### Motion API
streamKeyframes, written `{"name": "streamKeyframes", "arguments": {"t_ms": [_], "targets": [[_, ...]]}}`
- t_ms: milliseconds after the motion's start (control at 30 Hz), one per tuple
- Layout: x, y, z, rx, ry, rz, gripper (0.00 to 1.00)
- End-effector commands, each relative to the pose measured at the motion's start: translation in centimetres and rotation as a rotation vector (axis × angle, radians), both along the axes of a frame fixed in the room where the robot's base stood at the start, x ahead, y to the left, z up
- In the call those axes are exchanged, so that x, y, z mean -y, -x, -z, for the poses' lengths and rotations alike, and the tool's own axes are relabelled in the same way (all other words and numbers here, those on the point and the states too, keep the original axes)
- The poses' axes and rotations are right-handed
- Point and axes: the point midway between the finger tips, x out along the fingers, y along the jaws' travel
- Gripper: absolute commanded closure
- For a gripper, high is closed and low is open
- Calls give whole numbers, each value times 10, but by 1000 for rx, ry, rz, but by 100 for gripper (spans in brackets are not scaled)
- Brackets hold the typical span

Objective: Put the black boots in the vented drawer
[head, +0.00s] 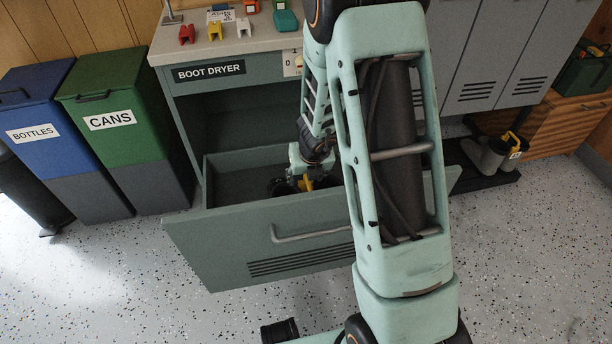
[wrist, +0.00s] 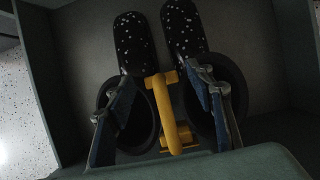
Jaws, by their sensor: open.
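The vented drawer (head: 300,262) of the boot dryer is pulled out, with slots low on its front. A yellow clip (wrist: 168,112) sits between the boot tops. My gripper (wrist: 164,112) is open, down in the drawer, with one finger on each side of the yellow clip. The fingers overlap the boot openings in the picture; I cannot tell whether they touch.
The boot dryer's worktop (head: 270,42) holds small coloured items. Blue (head: 40,115) and green (head: 120,110) bins stand left. Another pair of boots with a yellow clip (head: 497,152) stands on a black tray at right. The speckled floor (head: 90,270) before the drawer is clear at left.

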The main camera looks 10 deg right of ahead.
Motion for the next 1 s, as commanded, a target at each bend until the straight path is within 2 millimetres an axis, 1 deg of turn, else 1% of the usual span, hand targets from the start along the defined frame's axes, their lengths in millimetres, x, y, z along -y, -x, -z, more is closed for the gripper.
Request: {"name": "streamKeyframes", "arguments": {"t_ms": [167,400,600,800,1000], "targets": [[0,7,-24,2,0,0,51],[0,24,-67,1,0,-1,51],[0,36,-96,1,0,-1,51],[0,44,-110,0,0,-1,51],[0,46,-112,0,0,0,51]]}}
